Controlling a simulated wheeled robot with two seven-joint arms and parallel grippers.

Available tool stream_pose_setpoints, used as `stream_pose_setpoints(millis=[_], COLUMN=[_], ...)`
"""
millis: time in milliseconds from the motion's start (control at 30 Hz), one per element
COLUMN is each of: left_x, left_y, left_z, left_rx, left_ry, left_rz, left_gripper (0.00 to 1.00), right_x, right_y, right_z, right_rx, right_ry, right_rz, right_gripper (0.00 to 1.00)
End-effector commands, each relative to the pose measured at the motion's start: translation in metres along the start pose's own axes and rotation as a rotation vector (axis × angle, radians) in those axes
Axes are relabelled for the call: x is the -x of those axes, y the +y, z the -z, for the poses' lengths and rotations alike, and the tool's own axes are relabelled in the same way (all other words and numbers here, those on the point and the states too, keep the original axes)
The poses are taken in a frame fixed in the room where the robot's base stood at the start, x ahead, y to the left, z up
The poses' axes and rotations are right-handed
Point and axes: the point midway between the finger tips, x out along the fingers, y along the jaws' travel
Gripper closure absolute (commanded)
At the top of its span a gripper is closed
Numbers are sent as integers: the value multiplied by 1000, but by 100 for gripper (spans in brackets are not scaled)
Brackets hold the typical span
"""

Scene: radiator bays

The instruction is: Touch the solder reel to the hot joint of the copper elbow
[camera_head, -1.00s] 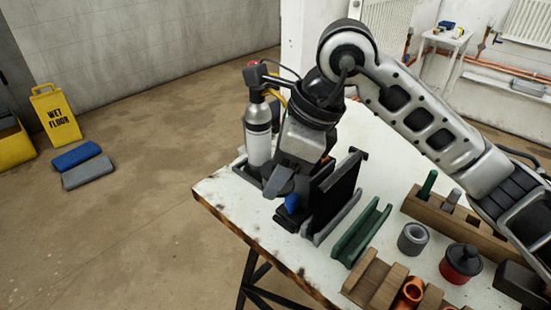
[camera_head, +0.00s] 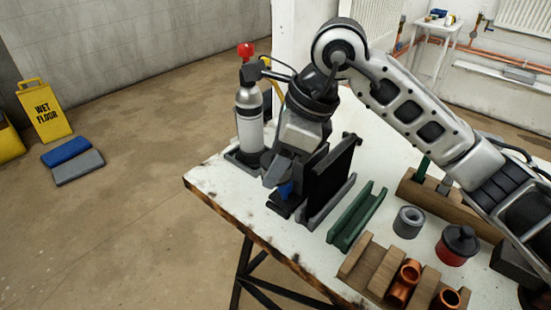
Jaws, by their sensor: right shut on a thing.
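A grey ring-shaped spool (camera_head: 408,221), which looks like the solder reel, stands on the white table. In front of it, a copper elbow (camera_head: 403,283) sits in the wooden block. A second copper piece (camera_head: 447,299) sits in the block to its right. The gripper is beside a black upright panel (camera_head: 330,180), well left of the spool and elbow. My left gripper is out of view.
A silver torch (camera_head: 249,120) with a red knob stands behind my gripper. A green channel (camera_head: 357,217) lies between the panel and spool. A red and black pot (camera_head: 457,246) stands to the spool's right. Table edge (camera_head: 232,229) is close to my gripper.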

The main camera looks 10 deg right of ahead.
Motion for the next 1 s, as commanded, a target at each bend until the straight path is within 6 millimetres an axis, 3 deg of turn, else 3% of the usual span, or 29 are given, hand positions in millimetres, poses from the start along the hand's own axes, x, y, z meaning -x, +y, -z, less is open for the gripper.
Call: stream_pose_setpoints(millis=[1000], left_x=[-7], left_y=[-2], left_z=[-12], left_rx=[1], left_ry=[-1], left_rz=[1], left_gripper=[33], right_x=[-5], right_y=[-22], right_z=[11], right_rx=[1], right_ry=[-2], right_rz=[1], right_gripper=[85])
